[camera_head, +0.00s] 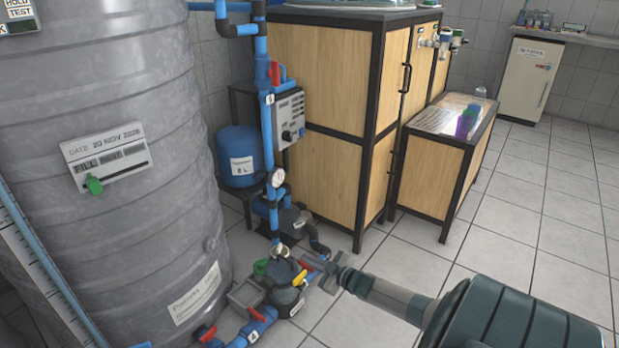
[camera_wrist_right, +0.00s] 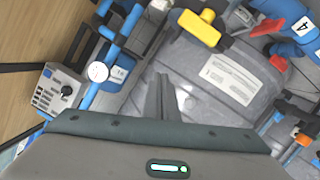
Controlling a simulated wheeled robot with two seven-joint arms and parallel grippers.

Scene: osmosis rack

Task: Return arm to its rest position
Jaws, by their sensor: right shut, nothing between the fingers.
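My right arm (camera_head: 500,318) comes in from the lower right in the head view. Its gripper (camera_head: 322,272) is near the pump and filter unit (camera_head: 283,290) with red, green and yellow handles on the floor. In the right wrist view the gripper's fingers (camera_wrist_right: 164,98) are together with nothing between them, in front of a grey labelled housing (camera_wrist_right: 222,72). A yellow handle (camera_wrist_right: 200,24) shows just beyond them. I cannot tell whether the fingers touch the unit. My left gripper is not in view.
A large grey tank (camera_head: 110,200) fills the left. Blue pipes (camera_head: 267,130) rise beside a blue pressure vessel (camera_head: 239,158). A wooden cabinet (camera_head: 325,170) and a low wooden bench (camera_head: 430,175) stand behind. Tiled floor (camera_head: 540,230) is clear at right.

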